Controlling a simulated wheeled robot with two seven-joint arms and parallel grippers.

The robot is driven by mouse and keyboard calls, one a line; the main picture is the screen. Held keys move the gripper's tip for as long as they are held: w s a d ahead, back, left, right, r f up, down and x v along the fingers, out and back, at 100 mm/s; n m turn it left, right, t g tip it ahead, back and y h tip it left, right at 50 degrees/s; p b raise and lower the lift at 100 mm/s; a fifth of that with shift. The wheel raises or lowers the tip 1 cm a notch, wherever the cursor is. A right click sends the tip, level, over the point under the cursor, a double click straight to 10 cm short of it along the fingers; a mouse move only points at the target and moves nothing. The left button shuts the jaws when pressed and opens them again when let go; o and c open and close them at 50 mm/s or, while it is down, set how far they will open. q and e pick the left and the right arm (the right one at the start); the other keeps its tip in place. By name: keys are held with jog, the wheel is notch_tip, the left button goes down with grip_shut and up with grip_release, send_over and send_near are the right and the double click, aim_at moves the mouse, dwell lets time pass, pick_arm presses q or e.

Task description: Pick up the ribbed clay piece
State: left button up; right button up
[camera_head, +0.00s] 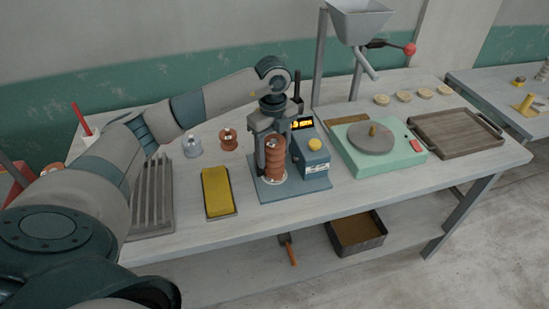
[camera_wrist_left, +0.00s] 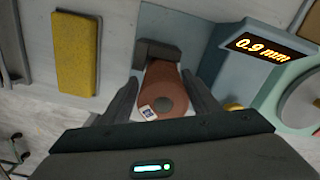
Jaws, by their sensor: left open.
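The ribbed clay piece (camera_head: 275,163) is a reddish-brown ribbed cylinder standing upright on the blue-grey base plate (camera_head: 293,187) of a measuring device. In the left wrist view the clay piece (camera_wrist_left: 172,84) shows from above, with a round dark spot in its top and a small white label. My left gripper (camera_head: 271,142) points down over it and is open. In the left wrist view its fingers (camera_wrist_left: 162,82) stand on either side of the piece, with a narrow gap visible. The lower part of the piece is hidden in that view. My right gripper is not in view.
The device's body (camera_head: 313,160) stands close on the right; its display (camera_wrist_left: 262,46) reads 0.9 mm. A yellow block (camera_head: 216,190), a smaller brown piece (camera_head: 228,139) and a clear jar (camera_head: 191,147) are to the left. A green wheel unit (camera_head: 383,163) stands right.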

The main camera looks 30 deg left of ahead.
aim_at(275, 164)
pick_arm(q)
jog(key=shift+d+f+p, duration=0.1)
jog(key=shift+f+p, duration=0.35)
jog(key=shift+p, duration=0.1)
notch_tip(275, 164, down, 3)
jog(key=shift+d+f+p, duration=0.1)
jog(key=shift+p, duration=0.7)
jog(key=shift+w+f, duration=0.1)
jog(key=shift+f, duration=0.4)
grip_shut()
jog(key=shift+r, duration=0.15)
